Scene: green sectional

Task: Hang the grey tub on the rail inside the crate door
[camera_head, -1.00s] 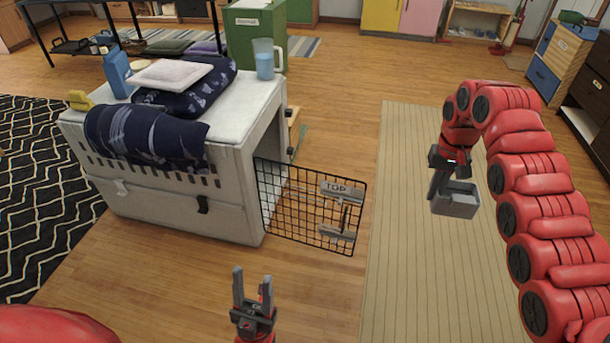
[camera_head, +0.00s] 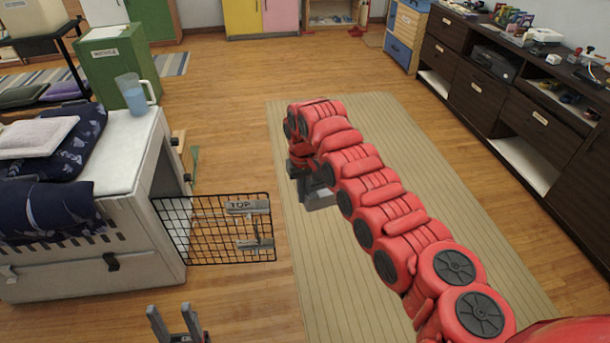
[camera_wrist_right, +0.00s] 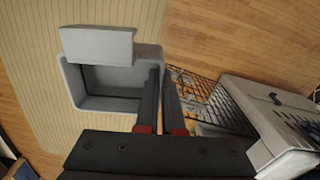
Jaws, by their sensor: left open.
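The grey tub (camera_head: 319,202) is in the air over the beige mat, to the right of the crate door, partly hidden by my right arm. My right gripper (camera_head: 302,178) is shut on the tub's wall. In the right wrist view, the tub (camera_wrist_right: 112,103) looks empty, with a raised flap on one side, and the fingers (camera_wrist_right: 161,78) pinch its edge. The wire crate door (camera_head: 205,250) stands open, apart from the tub. It bears a grey "TOP" plate (camera_head: 248,206) and a lower grey fitting (camera_head: 255,243). My left gripper (camera_head: 175,318) is open and empty, in front of the crate.
The white crate (camera_head: 150,215) stands at left, with cushions, a dark cloth and a blue-filled jug (camera_head: 133,95) on top. A green cabinet (camera_head: 118,65) stands behind it. Dark drawers (camera_head: 500,105) line the right. The mat (camera_head: 420,180) and floor between are mostly clear.

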